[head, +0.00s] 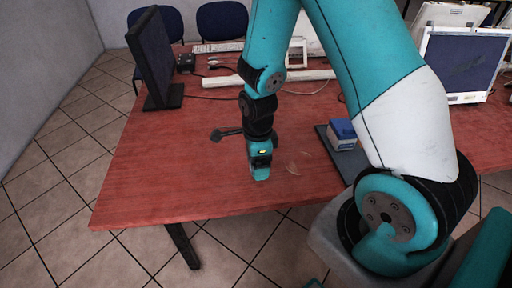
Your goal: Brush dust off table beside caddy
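My gripper (260,172) is low over the red-brown table (165,185), near its front edge. Its fingers are hidden or too small to make out, so I cannot tell whether it is open or shut. A dark, flat-ended piece (225,134) sticks out left of my wrist; I cannot tell whether it is a brush or part of the gripper. Faint pale marks (296,163), perhaps dust, lie on the table just right of my gripper. A blue and white box (342,133), possibly the caddy, stands on a dark flat mat (325,142) further right.
A dark monitor (152,60) stands at the left edge of the table. Keyboards (218,47), cables (215,98) and a small black box (186,63) lie towards the back. Another screen (462,62) stands at the right. The front left of the table is clear.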

